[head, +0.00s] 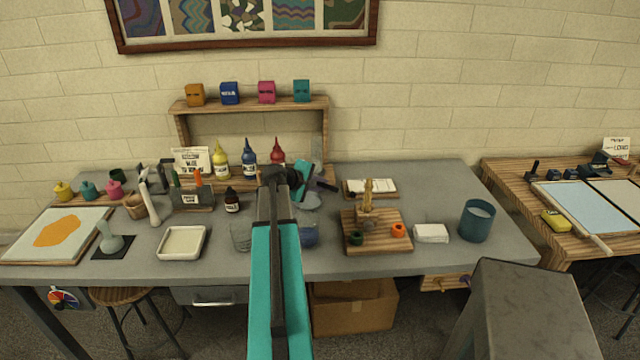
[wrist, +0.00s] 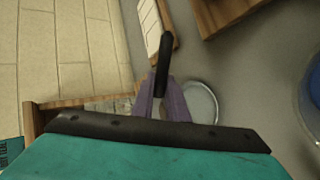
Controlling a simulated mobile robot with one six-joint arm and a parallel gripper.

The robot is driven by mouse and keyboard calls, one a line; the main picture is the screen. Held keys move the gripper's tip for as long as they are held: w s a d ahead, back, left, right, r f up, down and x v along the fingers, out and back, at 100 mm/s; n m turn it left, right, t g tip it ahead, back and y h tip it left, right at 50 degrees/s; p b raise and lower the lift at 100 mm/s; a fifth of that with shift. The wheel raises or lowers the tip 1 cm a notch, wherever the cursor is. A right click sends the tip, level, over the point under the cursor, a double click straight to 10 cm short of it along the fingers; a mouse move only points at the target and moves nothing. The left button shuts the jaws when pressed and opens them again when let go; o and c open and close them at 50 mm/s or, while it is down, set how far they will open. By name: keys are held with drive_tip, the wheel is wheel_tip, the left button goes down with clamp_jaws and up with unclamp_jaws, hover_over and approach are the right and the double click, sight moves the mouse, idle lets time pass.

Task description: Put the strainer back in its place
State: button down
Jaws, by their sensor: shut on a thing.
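My gripper (head: 316,183) is at the back middle of the grey table, in front of the small wooden shelf. In the wrist view its two purple-grey fingers (wrist: 162,102) are shut on a black handle (wrist: 165,60), which I take for the strainer's. The handle (head: 328,187) points right in the head view. The strainer's bowl is not clearly visible; my gripper may hide it. A pale round disc (wrist: 202,102) lies beside the fingers and below the gripper in the head view (head: 309,202). I cannot tell whether it is part of the strainer or a separate dish.
A blue bowl (head: 308,238) and a clear glass (head: 240,237) stand near my arm. Dye bottles (head: 249,166) stand by the shelf (head: 250,104).

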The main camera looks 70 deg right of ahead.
sight(319, 210)
drive_tip(key=shift+f+b, duration=1.7)
drive_tip(key=shift+f, duration=1.45)
drive_tip(key=shift+a+f, duration=0.1)
drive_tip(key=shift+f, duration=0.15)
drive_tip(key=shift+s+a+f, duration=0.1)
drive_tip(key=shift+f, duration=0.1)
drive_tip(key=c, duration=1.8)
unclamp_jaws()
drive_tip(key=shift+o, duration=0.3)
drive_tip(key=shift+a+b, duration=0.2)
drive_tip(key=shift+b, duration=0.15)
drive_tip(key=shift+w+a+r, duration=0.1)
drive_tip(key=shift+w+a, duration=0.15)
drive_tip(key=shift+o, duration=0.4)
drive_tip(key=r+b+v, duration=0.1)
drive_tip(key=b+v, duration=0.1)
drive_tip(key=v, duration=1.1)
drive_tip(key=shift+d, duration=0.25)
drive_tip(key=shift+r, duration=0.15)
